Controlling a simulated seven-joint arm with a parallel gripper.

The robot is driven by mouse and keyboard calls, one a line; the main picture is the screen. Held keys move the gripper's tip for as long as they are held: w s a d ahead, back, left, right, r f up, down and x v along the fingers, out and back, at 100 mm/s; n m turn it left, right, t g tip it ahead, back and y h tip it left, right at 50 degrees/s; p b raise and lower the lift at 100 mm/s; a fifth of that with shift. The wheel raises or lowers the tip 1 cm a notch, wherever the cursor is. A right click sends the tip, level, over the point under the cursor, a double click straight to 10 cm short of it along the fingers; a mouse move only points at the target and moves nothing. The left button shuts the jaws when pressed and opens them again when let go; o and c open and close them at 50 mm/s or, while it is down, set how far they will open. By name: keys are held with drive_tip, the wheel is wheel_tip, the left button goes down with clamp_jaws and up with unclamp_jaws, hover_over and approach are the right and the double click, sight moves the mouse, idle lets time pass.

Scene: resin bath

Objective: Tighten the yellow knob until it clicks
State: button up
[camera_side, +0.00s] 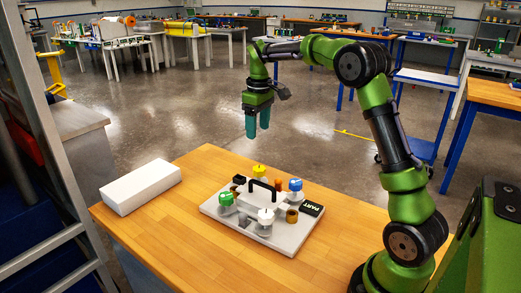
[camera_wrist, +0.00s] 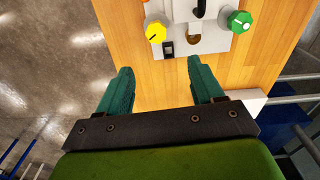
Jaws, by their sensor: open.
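The yellow knob (camera_side: 259,170) stands at the back of a light grey plate (camera_side: 285,242) on the wooden table. In the wrist view the yellow knob (camera_wrist: 156,32) sits at the plate's edge, with a dark line across its top. My gripper (camera_side: 258,133) hangs above and behind the plate, its green fingers pointing down. In the wrist view my gripper (camera_wrist: 160,88) is open and empty, its fingers spread apart and clear of the knob. The knob's lower part is partly hidden in the side view.
The plate also carries a green knob (camera_side: 226,197), a blue knob (camera_side: 295,184), a white knob (camera_side: 266,215), a black handle (camera_side: 265,186) and a black block marked PART (camera_side: 311,208). A white box (camera_side: 140,186) lies on the table's left. The table's front is clear.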

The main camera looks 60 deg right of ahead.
sight(258, 168)
drive_tip(key=f+n, duration=0.1)
drive_tip(key=f, duration=0.4)
drive_tip(key=f+n, duration=0.1)
drive_tip(key=f, duration=0.3)
drive_tip(key=f+n, duration=0.1)
drive_tip(key=f, duration=0.4)
drive_tip(key=shift+w+d+f, duration=0.3)
drive_tip(key=shift+w, duration=0.05)
drive_tip(key=shift+c, duration=0.5)
drive_tip(key=c, duration=1)
